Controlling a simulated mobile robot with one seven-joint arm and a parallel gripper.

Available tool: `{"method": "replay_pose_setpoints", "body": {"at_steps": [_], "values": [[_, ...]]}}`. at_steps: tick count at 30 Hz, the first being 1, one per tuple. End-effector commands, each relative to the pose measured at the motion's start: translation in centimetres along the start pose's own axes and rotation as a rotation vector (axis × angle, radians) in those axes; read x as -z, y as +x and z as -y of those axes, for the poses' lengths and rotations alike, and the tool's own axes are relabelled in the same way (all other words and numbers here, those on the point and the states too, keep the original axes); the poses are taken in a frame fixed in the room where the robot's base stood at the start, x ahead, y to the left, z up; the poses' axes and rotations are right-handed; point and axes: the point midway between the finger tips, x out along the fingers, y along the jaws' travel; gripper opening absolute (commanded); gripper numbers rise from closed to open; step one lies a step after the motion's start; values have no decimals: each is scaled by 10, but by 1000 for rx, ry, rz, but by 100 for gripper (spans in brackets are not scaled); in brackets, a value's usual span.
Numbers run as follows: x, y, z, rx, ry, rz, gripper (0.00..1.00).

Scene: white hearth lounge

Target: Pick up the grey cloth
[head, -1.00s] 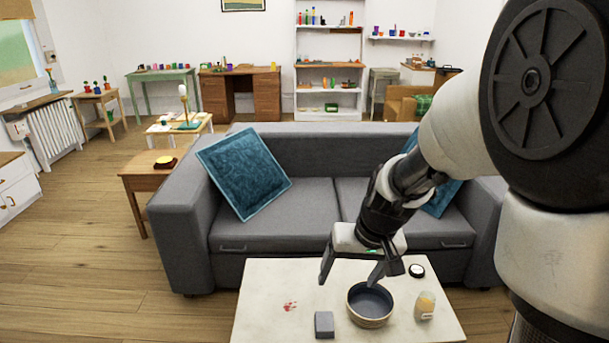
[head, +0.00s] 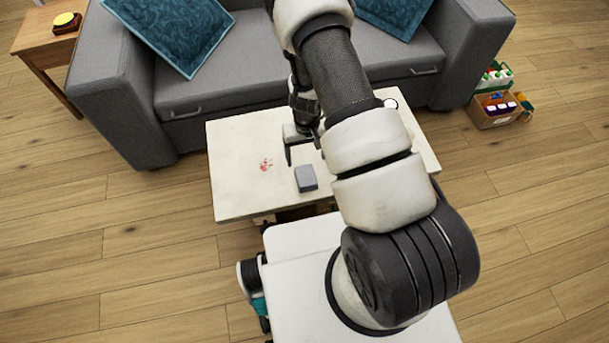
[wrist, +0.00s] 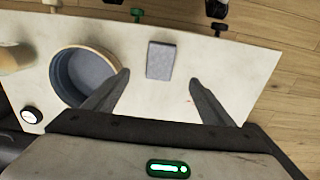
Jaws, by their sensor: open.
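The grey cloth (head: 306,178) is a small folded grey block lying flat near the front edge of the white table (head: 235,190). In the wrist view the cloth (wrist: 160,60) lies ahead of and between my two fingers, with table showing on both sides. My gripper (wrist: 159,80) is open and empty, and the fingers do not touch the cloth. In the head view my gripper (head: 303,150) is just behind the cloth, over the table, partly hidden by my arm.
A round bowl (wrist: 85,77) stands close to one finger, with a jar (wrist: 14,56) beyond it. A round black-and-white item (head: 391,103) sits at the table's back right. A red stain (head: 265,164) marks the table. A grey sofa (head: 250,75) stands behind.

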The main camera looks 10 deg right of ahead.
Motion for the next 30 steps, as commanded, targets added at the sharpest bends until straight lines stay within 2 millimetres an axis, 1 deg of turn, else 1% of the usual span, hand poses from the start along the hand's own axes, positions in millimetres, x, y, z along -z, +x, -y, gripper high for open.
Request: {"method": "replay_pose_setpoints", "body": {"at_steps": [1, 3, 6, 9, 17, 21, 25, 30], "values": [[-1, 16, 0, 0, 1, 2, 77], [-1, 31, 0, 0, 1, 2, 77], [-1, 51, 0, 0, 1, 3, 77], [0, 66, 0, 0, 0, 1, 77], [1, 84, 0, 0, -1, 0, 77], [3, 107, 1, -1, -1, 1, 77], [4, 123, 1, 0, 0, 1, 77], [4, 130, 1, 0, -1, -1, 77]]}}
